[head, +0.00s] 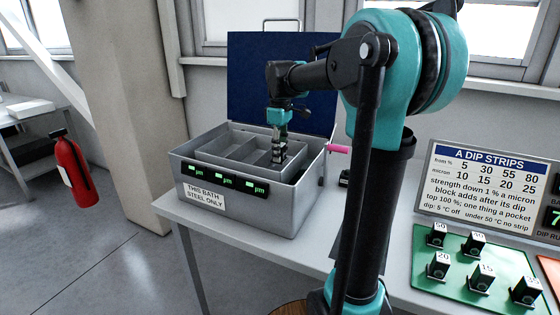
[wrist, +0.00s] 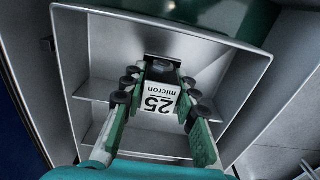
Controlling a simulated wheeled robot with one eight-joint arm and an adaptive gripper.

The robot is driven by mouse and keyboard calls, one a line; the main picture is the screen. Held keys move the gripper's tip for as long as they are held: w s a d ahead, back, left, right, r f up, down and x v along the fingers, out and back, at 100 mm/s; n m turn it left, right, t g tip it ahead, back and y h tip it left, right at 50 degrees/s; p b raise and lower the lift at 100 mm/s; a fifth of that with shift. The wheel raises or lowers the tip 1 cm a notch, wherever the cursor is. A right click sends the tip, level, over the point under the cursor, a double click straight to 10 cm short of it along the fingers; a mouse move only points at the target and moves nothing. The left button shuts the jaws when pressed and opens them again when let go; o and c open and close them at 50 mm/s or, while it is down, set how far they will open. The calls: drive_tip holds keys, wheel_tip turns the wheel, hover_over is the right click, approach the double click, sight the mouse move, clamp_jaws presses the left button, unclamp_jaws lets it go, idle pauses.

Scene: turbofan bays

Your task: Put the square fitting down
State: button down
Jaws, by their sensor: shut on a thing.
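The square fitting (wrist: 160,98) is a small block with a black end and a white face reading "25 micron" in the wrist view. My gripper (wrist: 160,92) is shut on it, with one finger on each side. In the head view my gripper (head: 280,147) points down into the right part of a grey metal bath (head: 240,211) with inner compartments. The fitting is small and partly hidden there. In the wrist view compartment walls surround it; I cannot tell whether it touches the floor.
The bath's blue lid (head: 255,75) stands open behind. Its front has several green "µm" displays and a "THIS BATH STEEL ONLY" label (head: 206,196). A pink rod (head: 338,149) is at its right. A green mat (head: 458,262) with several numbered blocks and a sign (head: 484,180) stand farther right.

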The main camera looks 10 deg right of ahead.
drive_tip(key=shift+f, duration=1.65)
drive_tip(key=shift+f, duration=0.1)
drive_tip(key=c, duration=1.2)
unclamp_jaws()
wheel_tip(320, 180, up, 12)
drive_tip(key=shift+r, duration=0.15)
